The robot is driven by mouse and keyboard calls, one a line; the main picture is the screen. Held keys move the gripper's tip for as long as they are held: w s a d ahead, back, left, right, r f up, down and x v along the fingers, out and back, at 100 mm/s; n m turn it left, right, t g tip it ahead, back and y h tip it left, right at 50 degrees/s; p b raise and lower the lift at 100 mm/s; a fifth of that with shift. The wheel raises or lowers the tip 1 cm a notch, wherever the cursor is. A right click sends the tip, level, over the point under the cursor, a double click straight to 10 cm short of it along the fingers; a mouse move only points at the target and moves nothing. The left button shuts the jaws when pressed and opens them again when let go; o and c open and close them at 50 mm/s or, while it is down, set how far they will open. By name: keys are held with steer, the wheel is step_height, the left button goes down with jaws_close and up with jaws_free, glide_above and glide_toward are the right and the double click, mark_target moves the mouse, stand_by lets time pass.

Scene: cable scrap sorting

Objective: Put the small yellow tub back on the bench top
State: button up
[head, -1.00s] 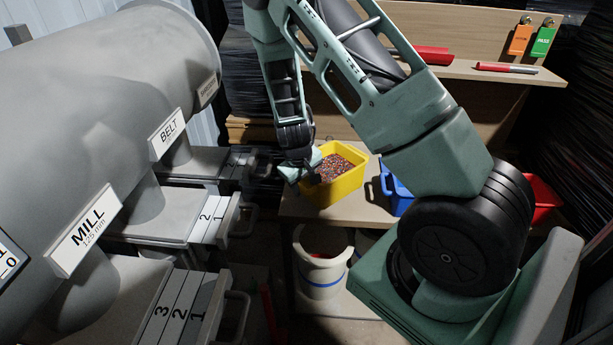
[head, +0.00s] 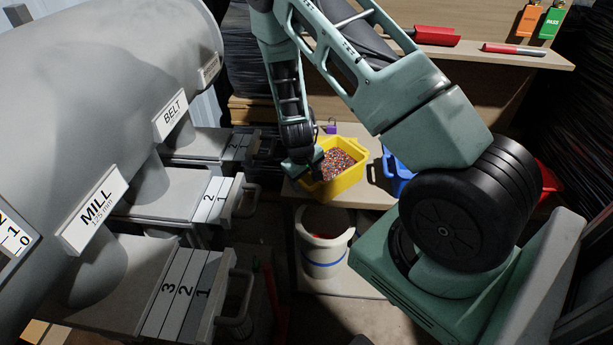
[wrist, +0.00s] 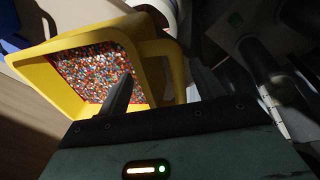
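The yellow tub (head: 353,174) is full of multicoloured granules and appears roughly level. In the head view it is over the front left part of the bench top (head: 376,199), its lower edge near the bench's front edge. I cannot tell whether its base touches the bench. My gripper (head: 306,166) is at the tub's left side. In the wrist view, my gripper (wrist: 160,85) has one finger over the granules and one outside the handle of the yellow tub (wrist: 97,112), with yellow plastic between them. The exact contact is hard to see.
A blue bin (head: 397,178) stands right of the tub, and a purple padlock (head: 331,129) lies behind it. A white bucket (head: 322,262) with a blue band is below the bench front. A shelf (head: 490,62) runs above.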

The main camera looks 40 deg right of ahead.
steer(key=b+v, duration=0.1)
steer(key=v, duration=1.1)
stand_by(0.5)
steer(key=s+a+r+n+t+y, duration=0.1)
steer(key=s+a+r+t+y, duration=0.15)
steer(key=s+a+r, duration=0.85)
steer(key=s+a+r+n+g+b, duration=0.1)
steer(key=s+a+n, duration=0.2)
steer(key=a, duration=0.6)
steer(key=s+a+r+n+g+b, duration=0.1)
steer(key=s+a+n, duration=0.3)
steer(key=s+a, duration=0.4)
steer(key=shift+s+a+n+g+y, duration=0.3)
steer(key=shift+a+g+y, duration=0.15)
steer(key=shift+a+g, duration=0.25)
